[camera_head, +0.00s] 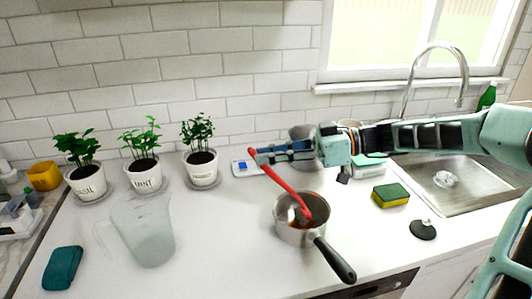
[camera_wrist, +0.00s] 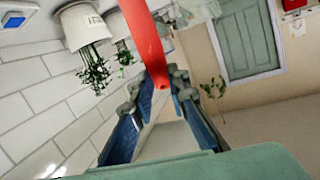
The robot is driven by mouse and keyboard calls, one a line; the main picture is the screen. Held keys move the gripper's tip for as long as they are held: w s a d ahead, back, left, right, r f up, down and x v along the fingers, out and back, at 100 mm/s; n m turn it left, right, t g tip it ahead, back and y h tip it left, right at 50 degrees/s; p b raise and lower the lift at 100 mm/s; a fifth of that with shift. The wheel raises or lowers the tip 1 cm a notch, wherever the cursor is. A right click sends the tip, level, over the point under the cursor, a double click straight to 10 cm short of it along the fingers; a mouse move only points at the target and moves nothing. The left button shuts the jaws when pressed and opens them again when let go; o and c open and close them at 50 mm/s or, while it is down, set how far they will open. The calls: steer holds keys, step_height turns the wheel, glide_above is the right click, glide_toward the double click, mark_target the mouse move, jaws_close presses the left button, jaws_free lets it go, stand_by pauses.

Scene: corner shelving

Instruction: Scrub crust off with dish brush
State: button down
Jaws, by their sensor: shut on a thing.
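A red dish brush (camera_head: 281,180) slants down from my gripper (camera_head: 260,157) into a steel saucepan (camera_head: 296,238). The brush head is inside the pan, low near its bottom; I cannot tell whether the bristles touch the crust. Brown-red crust or residue (camera_head: 294,223) shows on the pan's inner floor. The pan stands on the white counter, its black handle (camera_head: 336,262) pointing to the front right. My gripper is shut on the upper end of the brush handle, above and left of the pan. In the wrist view, the red handle (camera_wrist: 146,40) runs between the fingertips (camera_wrist: 160,85).
A clear jug (camera_head: 148,232) and three potted plants (camera_head: 145,165) stand to the left. A teal cloth or sponge (camera_head: 62,268) lies at front left. A yellow-green sponge (camera_head: 391,195) and a black stopper-like disc (camera_head: 423,229) lie right, before the sink (camera_head: 465,203).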

steer(key=s, duration=0.2)
steer(key=s+d, duration=0.1)
steer(key=s, duration=0.2)
stand_by(0.5)
steer(key=shift+r, duration=0.1)
steer(key=w+a+b, duration=0.2)
steer(key=w, duration=0.5)
stand_by(0.7)
steer(key=shift+w, duration=0.1)
step_height(320, 180, up, 7)
steer(key=p, duration=0.2)
steer(key=shift+p, duration=0.4)
